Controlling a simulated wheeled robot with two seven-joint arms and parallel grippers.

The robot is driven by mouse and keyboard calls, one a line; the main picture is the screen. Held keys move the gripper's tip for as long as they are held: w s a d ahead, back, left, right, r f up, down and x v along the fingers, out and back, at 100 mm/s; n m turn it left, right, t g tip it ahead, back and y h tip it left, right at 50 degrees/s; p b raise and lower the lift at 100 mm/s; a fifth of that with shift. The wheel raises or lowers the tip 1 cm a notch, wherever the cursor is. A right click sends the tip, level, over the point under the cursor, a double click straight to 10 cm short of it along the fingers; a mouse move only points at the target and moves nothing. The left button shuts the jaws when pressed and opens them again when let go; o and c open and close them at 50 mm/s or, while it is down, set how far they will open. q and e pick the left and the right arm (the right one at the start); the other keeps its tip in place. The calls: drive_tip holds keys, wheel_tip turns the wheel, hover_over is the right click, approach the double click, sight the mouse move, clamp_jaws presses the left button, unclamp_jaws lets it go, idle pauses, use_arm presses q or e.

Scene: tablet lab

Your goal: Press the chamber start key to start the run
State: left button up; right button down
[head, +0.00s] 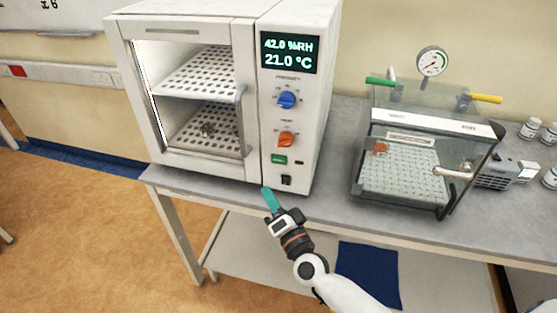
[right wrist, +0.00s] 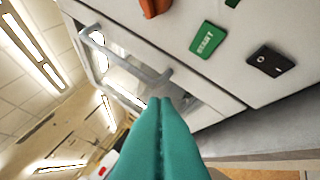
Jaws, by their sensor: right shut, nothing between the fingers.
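The white chamber (head: 190,90) stands on the grey bench with its glass door shut. Its green start key (head: 279,160) is low on the control panel, below the orange knob (head: 286,140) and above a black rocker switch (head: 286,181). In the right wrist view the green key (right wrist: 208,40) shows its START lettering, and the black switch (right wrist: 270,61) is to its right. My right gripper (head: 267,190) has teal fingers, shut and empty, in front of the chamber's lower edge, below and left of the key. The fingertips (right wrist: 160,101) appear apart from the key. My left gripper is not in view.
The chamber's door handle (head: 240,120) stands out left of the panel. A clear vacuum box (head: 420,150) with a gauge stands to the right on the bench. Small white jars (head: 530,129) are at the far right. Bare bench (head: 325,190) lies between chamber and box.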

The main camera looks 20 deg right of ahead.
drive_tip(key=b, duration=0.3)
approach(274, 159)
drive_tip(key=w+a+r, duration=0.1)
drive_tip(key=w+a, duration=0.2)
drive_tip(key=shift+w+d+r, duration=0.2)
drive_tip(key=shift+w+d, duration=0.35)
drive_tip(key=shift+w, duration=0.35)
idle(1.1)
drive_tip(key=shift+w+d, duration=0.25)
drive_tip(key=shift+w, duration=0.1)
drive_tip(key=shift+w+d+b, duration=0.2)
drive_tip(key=shift+w+b, duration=0.05)
drive_tip(key=shift+b, duration=0.1)
idle(0.4)
idle(0.4)
drive_tip(key=shift+s+a+p, duration=0.4)
drive_tip(key=shift+s+a, duration=0.05)
drive_tip(key=shift+s, duration=0.2)
